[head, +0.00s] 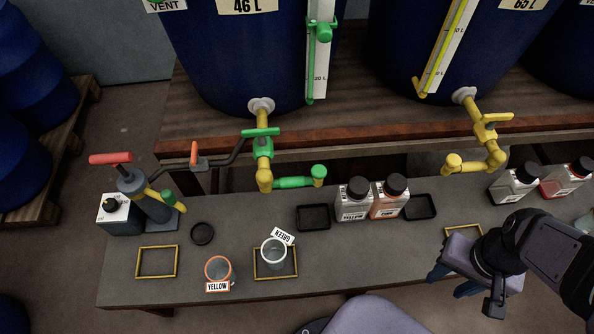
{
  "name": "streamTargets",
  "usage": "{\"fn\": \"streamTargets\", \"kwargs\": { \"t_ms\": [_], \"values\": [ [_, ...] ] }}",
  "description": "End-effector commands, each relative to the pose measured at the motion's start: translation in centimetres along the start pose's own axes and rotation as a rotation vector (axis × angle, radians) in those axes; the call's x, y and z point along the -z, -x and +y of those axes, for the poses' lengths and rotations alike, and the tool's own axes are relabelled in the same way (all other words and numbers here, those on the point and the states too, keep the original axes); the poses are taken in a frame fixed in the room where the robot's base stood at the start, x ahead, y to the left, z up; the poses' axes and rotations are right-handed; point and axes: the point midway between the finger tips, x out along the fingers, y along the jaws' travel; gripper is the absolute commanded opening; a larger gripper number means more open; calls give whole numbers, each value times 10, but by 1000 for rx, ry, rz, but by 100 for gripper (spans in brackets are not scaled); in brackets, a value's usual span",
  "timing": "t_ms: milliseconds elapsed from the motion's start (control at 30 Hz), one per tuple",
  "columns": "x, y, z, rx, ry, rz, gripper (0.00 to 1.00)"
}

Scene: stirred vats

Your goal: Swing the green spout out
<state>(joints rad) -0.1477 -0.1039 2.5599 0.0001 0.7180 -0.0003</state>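The green spout (295,182) is on the left vat's tap. It runs sideways to the right from the yellow elbow (264,180), roughly along the bench's back edge, with its upturned round end at the right. A green valve handle (261,132) sits above it on the yellow pipe. My gripper (452,283) is at the lower right, over the bench's front edge, well away from the spout. Its blue fingers look apart, with nothing seen between them; its body partly hides them.
A second tap with a yellow spout (470,167) is at the right. Bottles (353,200) stand right of the green spout near black trays (313,217). The GREEN cup (273,254) and YELLOW cup (218,270) stand in front. A hand pump (150,205) is at left.

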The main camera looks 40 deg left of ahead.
Motion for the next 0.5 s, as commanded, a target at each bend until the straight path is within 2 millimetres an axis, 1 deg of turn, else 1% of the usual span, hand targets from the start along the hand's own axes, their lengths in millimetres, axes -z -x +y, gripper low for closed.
{"fn": "streamTargets", "kwargs": {
  "t_ms": [33,133,233,367,400,467,500],
  "values": [
    [-6,13,-13,-3,63,-31,39],
    [-19,23,-39,-16,195,-96,39],
    [-26,34,-67,-32,327,-147,39],
    [-31,42,-107,-23,422,-185,39],
    [-32,44,-119,-15,439,-192,39],
    [-34,47,-139,-1,457,-200,39],
    [-34,48,-153,11,457,-203,39]
  ]
}}
